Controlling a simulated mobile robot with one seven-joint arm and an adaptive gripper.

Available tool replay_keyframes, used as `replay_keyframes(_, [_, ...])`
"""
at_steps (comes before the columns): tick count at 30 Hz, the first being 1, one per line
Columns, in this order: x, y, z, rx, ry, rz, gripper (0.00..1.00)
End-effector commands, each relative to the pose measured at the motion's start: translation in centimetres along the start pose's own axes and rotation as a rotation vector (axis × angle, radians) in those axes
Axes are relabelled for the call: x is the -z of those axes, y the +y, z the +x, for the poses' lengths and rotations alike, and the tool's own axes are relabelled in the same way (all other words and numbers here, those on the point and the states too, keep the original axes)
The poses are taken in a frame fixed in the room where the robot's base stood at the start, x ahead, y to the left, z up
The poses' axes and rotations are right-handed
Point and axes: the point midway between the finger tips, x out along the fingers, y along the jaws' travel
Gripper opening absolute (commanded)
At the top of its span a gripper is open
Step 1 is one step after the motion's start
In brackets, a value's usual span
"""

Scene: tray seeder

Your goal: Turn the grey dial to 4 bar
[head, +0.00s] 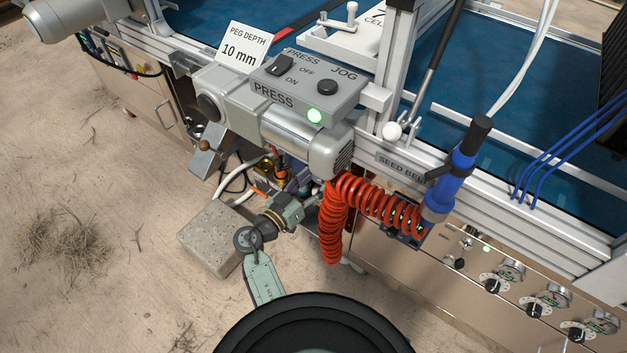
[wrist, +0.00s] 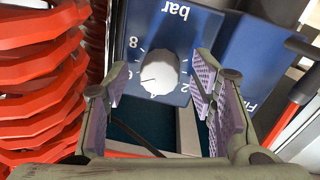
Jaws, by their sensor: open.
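The grey dial (wrist: 158,73) is a pale round knob on a blue panel (wrist: 215,35) in the wrist view. The panel's lettering is upside down there: "bar" above, with 8, 6 and 4 down the dial's left side. A thin dark line on the dial seems to point left, near the 6; it is too small to be sure. My gripper (wrist: 160,80) is open, its lilac-padded fingers apart on either side of the dial, with no contact visible. In the head view my gripper (head: 290,208) is below the press motor; I cannot make out the dial there.
A red coiled hose (head: 375,197) hangs right of my gripper and fills the left of the wrist view (wrist: 38,80). The motor (head: 310,140) overhangs it. A concrete block (head: 210,240) stands on the ground to the left. The sandy ground at left is mostly clear.

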Motion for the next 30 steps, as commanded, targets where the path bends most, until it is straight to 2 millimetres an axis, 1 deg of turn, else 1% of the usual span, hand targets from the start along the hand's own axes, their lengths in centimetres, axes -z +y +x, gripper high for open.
replay_keyframes(7, [-0.01, -0.01, 0.09, 0.0, 0.0, 0.0, 0.51])
replay_keyframes(27, [0.01, -0.02, 0.05, 0.001, 0.0, 0.001, 0.06])
replay_keyframes(29, [0.01, -0.03, 0.05, 0.001, 0.0, 0.001, 0.03])
replay_keyframes(30, [0.01, -0.03, 0.05, 0.001, 0.0, 0.0, 0.03])
